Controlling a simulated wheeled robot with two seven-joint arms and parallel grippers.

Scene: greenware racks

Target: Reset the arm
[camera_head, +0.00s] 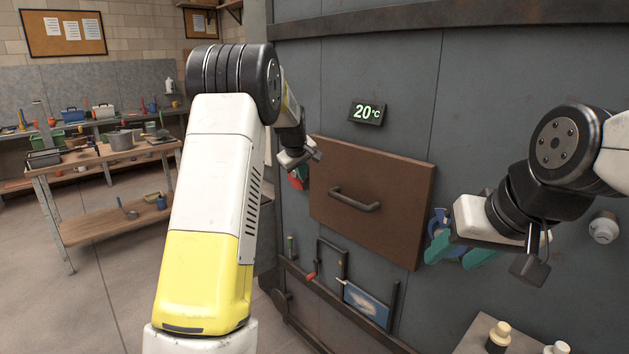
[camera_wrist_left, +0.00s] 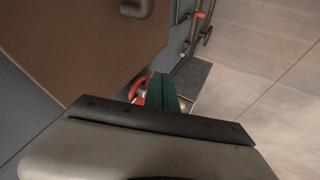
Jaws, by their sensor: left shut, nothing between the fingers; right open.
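My left arm reaches up and over in the head view, and its gripper (camera_head: 299,160) is beside the left edge of a brown kiln door (camera_head: 390,190). In the left wrist view the teal fingers (camera_wrist_left: 162,90) are together and empty. A red object (camera_wrist_left: 139,86) shows close beside them; whether they touch it I cannot tell. My right gripper (camera_head: 455,254) is open and empty in front of the grey kiln wall, right of the door. Its teal fingers point left and down.
The door has a dark bar handle (camera_head: 354,199) and looks shut. A display (camera_head: 367,112) above it reads 20°C. A blue item (camera_head: 440,222) is on the wall behind my right gripper. A workbench (camera_head: 100,155) stands at the left. The floor (camera_head: 110,300) there is clear.

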